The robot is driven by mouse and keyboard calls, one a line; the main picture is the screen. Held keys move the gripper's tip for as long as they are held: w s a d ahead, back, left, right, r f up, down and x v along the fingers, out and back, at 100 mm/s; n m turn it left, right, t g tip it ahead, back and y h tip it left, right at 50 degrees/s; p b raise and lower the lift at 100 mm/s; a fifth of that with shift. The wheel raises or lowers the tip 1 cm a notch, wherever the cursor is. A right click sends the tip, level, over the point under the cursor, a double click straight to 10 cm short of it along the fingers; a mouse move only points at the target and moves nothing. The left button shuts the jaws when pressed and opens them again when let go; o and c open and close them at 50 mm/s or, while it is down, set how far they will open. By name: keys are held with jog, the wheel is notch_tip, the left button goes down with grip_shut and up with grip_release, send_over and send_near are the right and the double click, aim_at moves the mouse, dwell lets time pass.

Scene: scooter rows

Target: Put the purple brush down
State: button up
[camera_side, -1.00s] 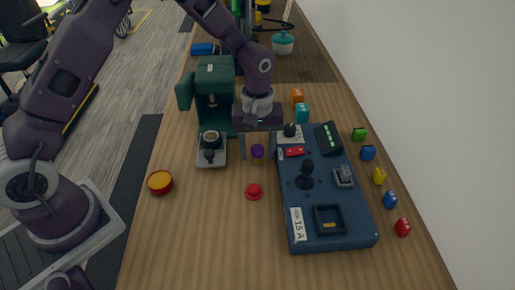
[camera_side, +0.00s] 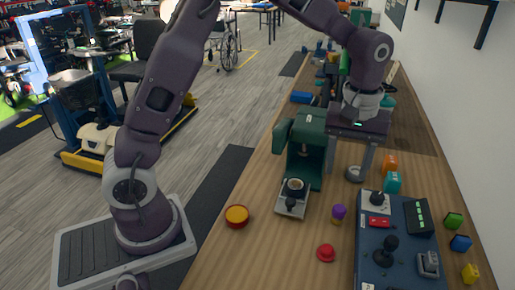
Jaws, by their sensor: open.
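The purple brush (camera_side: 338,212), with a purple top and a yellowish lower part, stands upright on the wooden table. It is just right of the coffee machine's front and left of the blue control panel. My gripper (camera_side: 348,177) is open, its two fingers pointing down and set wide apart. It is behind and above the brush in the picture, apart from it. A small grey round object (camera_side: 354,174) shows between the fingertips; I cannot tell whether it touches them.
A green coffee machine (camera_side: 302,150) stands left of my gripper. A red-yellow round tin (camera_side: 237,216) and a red knob (camera_side: 326,253) are on the table in front. Orange (camera_side: 390,162) and teal (camera_side: 392,182) blocks stand by the blue control panel (camera_side: 376,268).

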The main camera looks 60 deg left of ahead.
jog(key=s+a+r+m+t, duration=0.2)
jog(key=s+a+r+m, duration=0.1)
jog(key=s+r, duration=0.5)
jog(key=s+a+m+t, duration=0.1)
jog(key=s+m, duration=0.1)
jog(key=s, duration=0.6)
jog(key=s+a+r+m+t, duration=0.1)
jog(key=s+m+t, duration=0.1)
jog(key=s, duration=0.7)
jog(key=shift+r+m, duration=0.2)
jog(key=shift+m, duration=0.6)
jog(key=shift+o, duration=0.5)
jog(key=shift+a, duration=0.1)
